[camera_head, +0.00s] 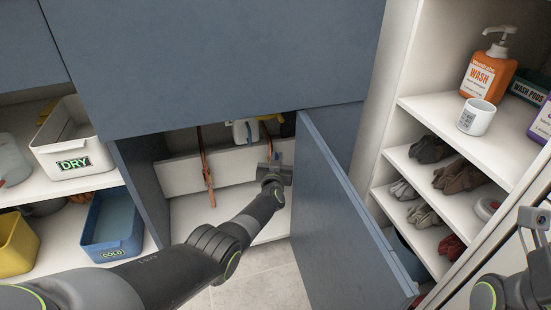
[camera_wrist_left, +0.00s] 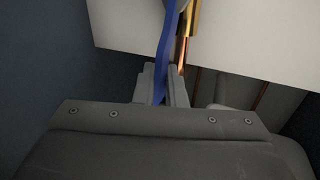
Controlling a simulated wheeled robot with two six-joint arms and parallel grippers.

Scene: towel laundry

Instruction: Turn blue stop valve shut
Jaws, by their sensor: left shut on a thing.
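The blue stop valve's long handle (camera_wrist_left: 168,45) shows in the left wrist view, hanging down beside a brass and copper pipe (camera_wrist_left: 187,40). My left gripper (camera_wrist_left: 161,88) is shut on the handle's lower part, with a grey finger on each side. In the head view my left gripper (camera_head: 275,165) reaches into the open under-counter cabinet and hides the handle. The valve body is mostly cut off at the top of the wrist view. Part of my right arm shows at the lower right of the head view; its jaws cannot be made out.
The open blue cabinet door (camera_head: 345,215) stands close to the right of my left arm. An orange-brown pipe (camera_head: 206,165) stands left of the gripper, and a white unit (camera_head: 241,131) hangs behind. Shelves with bins (camera_head: 113,225) and a soap bottle (camera_head: 488,75) flank the cabinet.

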